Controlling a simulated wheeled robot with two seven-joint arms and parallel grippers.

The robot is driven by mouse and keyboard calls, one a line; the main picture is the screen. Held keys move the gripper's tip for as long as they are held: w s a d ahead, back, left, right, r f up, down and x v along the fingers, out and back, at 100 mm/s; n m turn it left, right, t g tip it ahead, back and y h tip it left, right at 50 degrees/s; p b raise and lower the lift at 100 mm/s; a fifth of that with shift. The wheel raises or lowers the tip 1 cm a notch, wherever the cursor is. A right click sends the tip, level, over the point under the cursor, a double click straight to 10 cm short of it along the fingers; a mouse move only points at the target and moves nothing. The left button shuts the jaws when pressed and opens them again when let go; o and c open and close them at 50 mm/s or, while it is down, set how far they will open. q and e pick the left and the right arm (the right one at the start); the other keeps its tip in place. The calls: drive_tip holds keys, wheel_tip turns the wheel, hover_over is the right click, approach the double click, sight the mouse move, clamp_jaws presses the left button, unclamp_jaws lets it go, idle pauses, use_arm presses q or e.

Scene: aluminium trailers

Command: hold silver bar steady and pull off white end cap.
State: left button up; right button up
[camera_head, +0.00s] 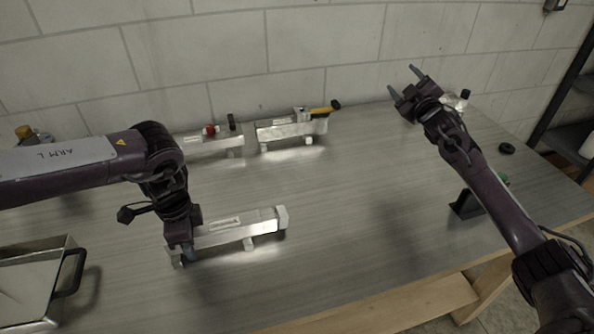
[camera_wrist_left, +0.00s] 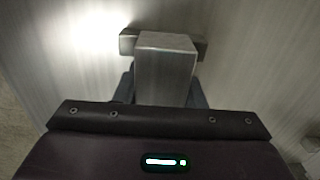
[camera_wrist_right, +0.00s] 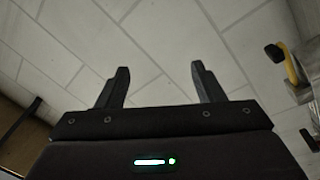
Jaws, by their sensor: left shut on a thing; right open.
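The silver bar (camera_head: 235,230) lies level near the front middle of the table on a short foot. The white end cap (camera_head: 282,218) sits on its right end. My left gripper (camera_head: 182,256) is shut on the bar's left end; in the left wrist view the bar (camera_wrist_left: 166,62) stands between the fingers (camera_wrist_left: 165,92). My right gripper (camera_head: 405,84) is raised at the back right, open and empty, far from the cap. In the right wrist view its two fingers (camera_wrist_right: 160,84) are spread with only the wall between them.
Two more silver trailers stand at the back, one with a red part (camera_head: 211,130), one with a yellow-handled item (camera_head: 322,110). A metal tray (camera_head: 28,285) is at front left. A black holder (camera_head: 466,206) and black ring (camera_head: 506,148) are at right. The table's middle is clear.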

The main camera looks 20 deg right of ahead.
drive_tip(key=s+a+r+n+g+y, duration=0.1)
drive_tip(key=a+n+g+y, duration=0.45)
drive_tip(key=a+n, duration=0.9)
drive_tip(key=a+r+n+g+y, duration=0.1)
drive_tip(key=a+n+g+y, duration=0.55)
drive_tip(key=a, duration=1.35)
drive_tip(key=n+g+h, duration=0.6)
drive_tip(key=n+g, duration=0.2)
drive_tip(key=n, duration=1.5)
hover_over(278, 211)
drive_tip(key=d, duration=0.4)
wheel_tip(278, 211, down, 8)
drive_tip(key=x, duration=1.2)
drive_tip(key=shift+w+d+f, duration=0.15)
drive_tip(key=shift+d, duration=0.1)
